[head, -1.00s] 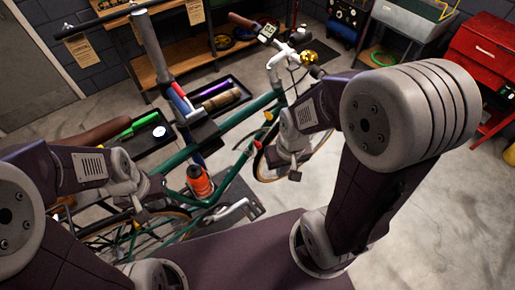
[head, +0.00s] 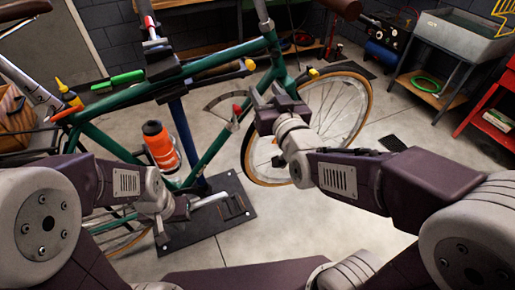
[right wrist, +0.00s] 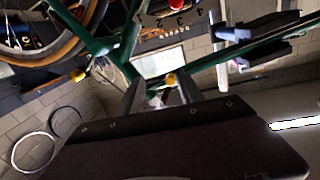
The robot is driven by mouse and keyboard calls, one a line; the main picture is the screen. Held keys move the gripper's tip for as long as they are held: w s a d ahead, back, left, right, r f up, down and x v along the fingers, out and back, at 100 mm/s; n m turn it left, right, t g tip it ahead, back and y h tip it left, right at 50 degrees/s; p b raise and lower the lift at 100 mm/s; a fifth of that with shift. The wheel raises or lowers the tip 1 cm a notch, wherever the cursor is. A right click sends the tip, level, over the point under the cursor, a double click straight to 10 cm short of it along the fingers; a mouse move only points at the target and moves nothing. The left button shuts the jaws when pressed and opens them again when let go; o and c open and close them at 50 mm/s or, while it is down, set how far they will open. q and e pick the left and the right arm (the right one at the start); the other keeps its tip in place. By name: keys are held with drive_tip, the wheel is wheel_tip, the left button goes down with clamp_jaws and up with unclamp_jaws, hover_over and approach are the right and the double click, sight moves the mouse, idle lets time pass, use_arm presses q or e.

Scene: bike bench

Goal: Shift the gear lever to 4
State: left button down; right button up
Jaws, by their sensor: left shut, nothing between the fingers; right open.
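The gear plate (head: 222,101), a pale arc-shaped plate, sits by the green bike's down tube in the head view. A red knob (head: 237,111) shows at its right end. The plate (right wrist: 172,18) also shows at the top of the right wrist view, with dark digits including 3 and 2; red shows at its upper edge. I cannot tell which number the lever is at. My right gripper (head: 270,97) is open and empty, right of the plate and apart from the knob. My left gripper (head: 168,230) is shut and empty, low near the crank.
The green bike frame (head: 195,151) stands in front of me, with an orange bottle (head: 161,146) on it. The front wheel (head: 367,100) is just beyond my right gripper. Yellow-tipped parts (head: 250,65) stick out near the head tube.

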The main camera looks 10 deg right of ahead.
drive_tip(key=n+y+b, duration=0.1)
drive_tip(key=y+b, duration=0.1)
drive_tip(key=b, duration=0.4)
approach(239, 113)
drive_tip(key=w+d+r, duration=0.2)
drive_tip(key=shift+a+f+b, duration=0.9)
drive_tip(key=shift+a+b, duration=0.1)
drive_tip(key=shift+a, duration=0.15)
drive_tip(key=b+x, duration=0.1)
drive_tip(key=x, duration=0.7)
drive_tip(key=shift+w+a, duration=0.2)
drive_tip(key=shift+w, duration=0.1)
use_arm(q)
wheel_tip(239, 113, down, 14)
drive_tip(key=shift+s+d+r, duration=0.15)
drive_tip(key=shift+s+d, duration=0.05)
drive_tip(key=shift+d, duration=0.15)
use_arm(e)
clamp_jaws()
